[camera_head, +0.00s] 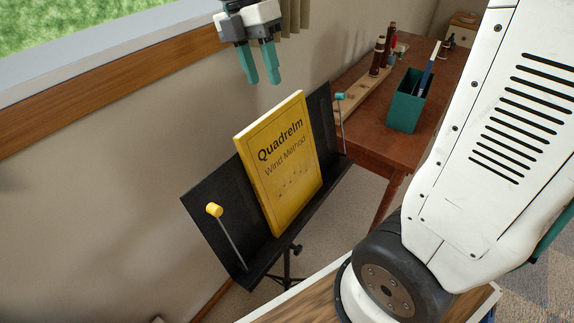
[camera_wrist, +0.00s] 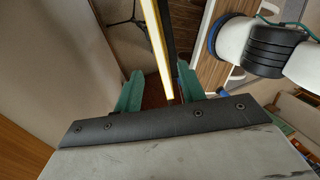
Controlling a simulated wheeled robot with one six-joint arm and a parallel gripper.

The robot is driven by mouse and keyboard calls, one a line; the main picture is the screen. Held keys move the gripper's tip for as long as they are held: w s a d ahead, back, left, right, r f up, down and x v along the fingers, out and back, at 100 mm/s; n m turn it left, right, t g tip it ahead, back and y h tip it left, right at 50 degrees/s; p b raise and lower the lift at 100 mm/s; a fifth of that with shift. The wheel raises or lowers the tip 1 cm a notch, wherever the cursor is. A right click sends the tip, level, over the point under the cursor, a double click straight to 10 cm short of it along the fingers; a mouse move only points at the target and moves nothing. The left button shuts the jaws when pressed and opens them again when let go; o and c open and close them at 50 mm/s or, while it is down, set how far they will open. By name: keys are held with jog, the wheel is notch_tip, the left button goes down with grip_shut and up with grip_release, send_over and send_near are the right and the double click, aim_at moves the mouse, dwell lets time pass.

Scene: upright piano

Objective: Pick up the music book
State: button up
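The yellow music book (camera_head: 283,165), titled "Quadrelm Wind Method", stands upright, leaning on the black music stand (camera_head: 211,205). My gripper (camera_head: 263,80) is above the book's top edge, fingers pointing down, apart from it. Its two green fingers are spread, with nothing held. In the wrist view, the book (camera_wrist: 157,45) shows as a thin yellow and pale strip, seen edge-on from above. It lines up with the gap between the fingers of my gripper (camera_wrist: 160,85). The stand's dark desk shows just right of the book there.
Two clip arms rise from the stand, one with a yellow tip (camera_head: 214,210), one with a teal tip (camera_head: 340,97). A brown table (camera_head: 372,135) behind holds a green box (camera_head: 406,106) and a wooden rack with dark woodwind parts. A wall and window sill are at left.

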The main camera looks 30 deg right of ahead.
aim_at(273, 110)
jog(key=x, duration=0.7)
jog(key=shift+f, duration=0.25)
grip_shut()
